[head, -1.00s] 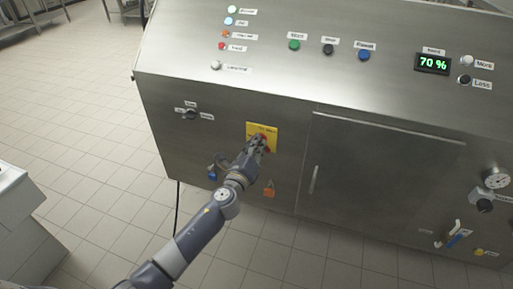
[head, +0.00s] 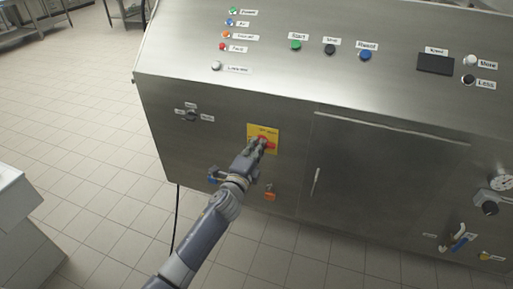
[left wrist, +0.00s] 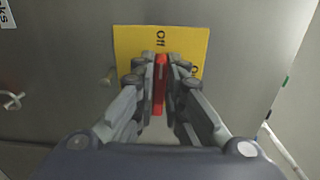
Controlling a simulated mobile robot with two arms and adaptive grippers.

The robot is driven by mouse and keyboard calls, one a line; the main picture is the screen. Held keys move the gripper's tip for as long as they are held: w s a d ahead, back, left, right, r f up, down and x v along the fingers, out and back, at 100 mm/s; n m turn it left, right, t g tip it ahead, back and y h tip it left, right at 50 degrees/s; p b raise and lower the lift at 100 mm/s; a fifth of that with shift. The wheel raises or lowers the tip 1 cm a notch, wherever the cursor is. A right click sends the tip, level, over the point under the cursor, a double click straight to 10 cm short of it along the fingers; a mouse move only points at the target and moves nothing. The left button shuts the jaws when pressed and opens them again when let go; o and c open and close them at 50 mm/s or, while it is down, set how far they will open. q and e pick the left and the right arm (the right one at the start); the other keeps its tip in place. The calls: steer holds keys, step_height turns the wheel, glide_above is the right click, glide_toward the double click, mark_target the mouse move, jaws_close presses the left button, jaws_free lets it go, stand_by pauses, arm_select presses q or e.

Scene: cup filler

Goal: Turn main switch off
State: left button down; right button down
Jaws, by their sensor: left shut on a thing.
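The main switch is a red handle (left wrist: 160,84) on a yellow plate (left wrist: 133,45) on the machine's steel front. In the left wrist view the handle points up toward the "Off" label, with another, partly hidden label to its right. My left gripper (head: 264,144) is shut on the red handle, with one finger on each side of it. It also shows in the left wrist view (left wrist: 160,75). In the head view the yellow plate (head: 273,132) and a bit of red show past the fingers. My right gripper is not in view.
The speed display (head: 435,63) on the sloped panel is dark. Labelled buttons and lamps line that panel. A selector knob (head: 191,115) is to the left, an orange padlock (head: 270,196) below, and a door handle (head: 316,182) to the right. The tiled floor (head: 90,130) is open at left.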

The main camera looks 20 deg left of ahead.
arm_select(q)
steer(key=shift+f+n, duration=0.1)
steer(key=shift+n, duration=0.2)
stand_by(0.4)
steer(key=c, duration=1.7)
jaws_free()
steer(key=shift+o, duration=0.2)
steer(key=s, duration=1.2)
steer(key=shift+a, duration=0.2)
